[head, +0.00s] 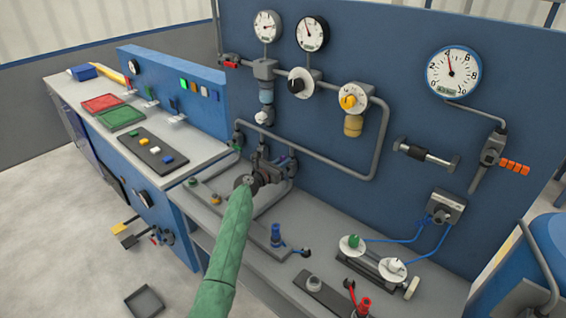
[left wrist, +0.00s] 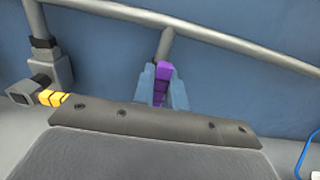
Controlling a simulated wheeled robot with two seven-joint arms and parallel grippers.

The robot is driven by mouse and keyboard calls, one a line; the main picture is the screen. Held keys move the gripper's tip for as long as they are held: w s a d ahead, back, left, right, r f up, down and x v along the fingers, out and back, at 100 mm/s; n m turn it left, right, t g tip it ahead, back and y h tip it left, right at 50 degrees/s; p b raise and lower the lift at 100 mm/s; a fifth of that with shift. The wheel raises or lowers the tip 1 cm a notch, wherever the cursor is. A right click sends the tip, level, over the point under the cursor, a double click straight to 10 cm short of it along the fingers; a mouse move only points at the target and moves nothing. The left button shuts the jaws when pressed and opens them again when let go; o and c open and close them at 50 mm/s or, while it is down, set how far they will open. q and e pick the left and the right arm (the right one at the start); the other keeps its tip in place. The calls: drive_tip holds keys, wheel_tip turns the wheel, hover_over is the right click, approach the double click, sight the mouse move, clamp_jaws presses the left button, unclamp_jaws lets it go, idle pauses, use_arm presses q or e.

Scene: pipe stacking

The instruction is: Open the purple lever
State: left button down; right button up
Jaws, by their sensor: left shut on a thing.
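The purple lever (left wrist: 161,78) shows in the left wrist view as an upright purple piece in front of a grey pipe. My left gripper (left wrist: 161,88) has its two blue-grey fingers on either side of it and is shut on it. The lever's lower end is hidden by the gripper's body. In the head view my green left arm reaches up to the grey pipework low on the blue panel, where my left gripper (head: 280,163) is small and partly hidden by the wrist. My right gripper is in neither view.
A yellow handle (left wrist: 52,98) on a grey valve is left of the gripper in the wrist view. A grey pipe (left wrist: 215,35) runs above. In the head view a blue-capped fitting (head: 276,236) stands on the bench right of my arm. Gauges and knobs fill the panel above.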

use_arm(q)
drive_tip(key=c, duration=1.4)
unclamp_jaws()
drive_tip(key=shift+f, duration=0.1)
drive_tip(key=shift+c, duration=0.2)
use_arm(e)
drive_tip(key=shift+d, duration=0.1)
use_arm(q)
drive_tip(key=shift+a, duration=0.1)
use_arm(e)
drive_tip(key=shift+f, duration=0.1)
use_arm(q)
drive_tip(key=shift+s+a, duration=0.2)
drive_tip(key=shift+s, duration=0.1)
drive_tip(key=b+v, duration=0.2)
drive_tip(key=v, duration=0.5)
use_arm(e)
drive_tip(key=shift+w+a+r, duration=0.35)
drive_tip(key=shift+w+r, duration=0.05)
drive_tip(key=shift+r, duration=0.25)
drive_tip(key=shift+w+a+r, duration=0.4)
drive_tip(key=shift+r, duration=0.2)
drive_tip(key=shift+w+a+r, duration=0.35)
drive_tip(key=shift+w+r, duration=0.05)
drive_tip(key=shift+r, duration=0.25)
use_arm(q)
drive_tip(key=shift+f, duration=0.1)
